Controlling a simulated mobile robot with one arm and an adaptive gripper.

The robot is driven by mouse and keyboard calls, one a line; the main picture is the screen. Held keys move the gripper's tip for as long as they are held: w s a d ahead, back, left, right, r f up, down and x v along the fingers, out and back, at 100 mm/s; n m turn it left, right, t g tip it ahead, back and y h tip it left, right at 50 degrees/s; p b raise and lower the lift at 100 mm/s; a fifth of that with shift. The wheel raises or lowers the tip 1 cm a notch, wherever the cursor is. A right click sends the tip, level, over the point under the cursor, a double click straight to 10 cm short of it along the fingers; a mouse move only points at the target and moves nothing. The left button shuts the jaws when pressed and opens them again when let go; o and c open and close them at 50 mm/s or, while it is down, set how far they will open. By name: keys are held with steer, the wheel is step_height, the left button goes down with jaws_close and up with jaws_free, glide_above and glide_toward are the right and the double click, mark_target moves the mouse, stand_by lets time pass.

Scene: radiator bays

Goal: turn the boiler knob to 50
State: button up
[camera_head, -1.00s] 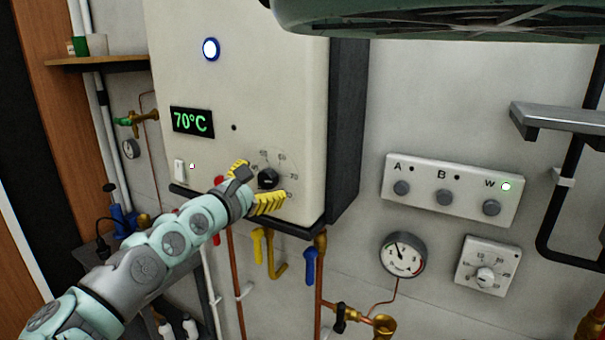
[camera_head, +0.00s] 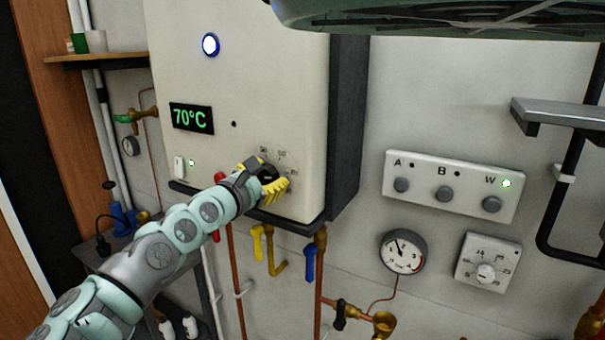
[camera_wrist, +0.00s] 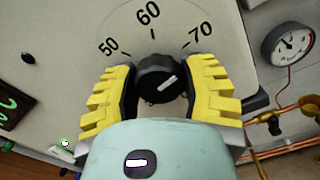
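The black boiler knob (camera_wrist: 158,80) sits on the cream boiler front (camera_head: 265,90). In the wrist view its white mark points up and to the right, toward the 70 on the dial; 50 and 60 are printed to the left and above. My gripper (camera_head: 268,177) is at the knob, with its yellow fingers on either side. In the wrist view (camera_wrist: 160,82) the dark finger pads lie against the knob's sides with hardly any gap. In the head view the fingers cover part of the knob. The boiler display (camera_head: 192,119) reads 70°C in green.
A switch panel marked A, B and W (camera_head: 452,188), a pressure gauge (camera_head: 403,253) and a small dial box (camera_head: 487,263) are on the wall at right. Yellow and blue valve handles (camera_head: 309,265) and copper pipes hang just below the boiler.

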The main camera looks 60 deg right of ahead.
steer(key=c, duration=0.6)
steer(key=shift+n, duration=0.3)
steer(key=n+p, duration=0.1)
steer(key=n, duration=0.3)
steer(key=shift+n, duration=0.3)
steer(key=n+p, duration=0.2)
steer(key=n, duration=0.2)
steer(key=n+p, duration=0.3)
steer(key=n, duration=0.3)
steer(key=shift+r+n+p, duration=0.1)
steer(key=shift+n+p, duration=0.3)
steer(key=n+p, duration=0.3)
steer(key=n, duration=0.2)
steer(key=shift+s, duration=0.1)
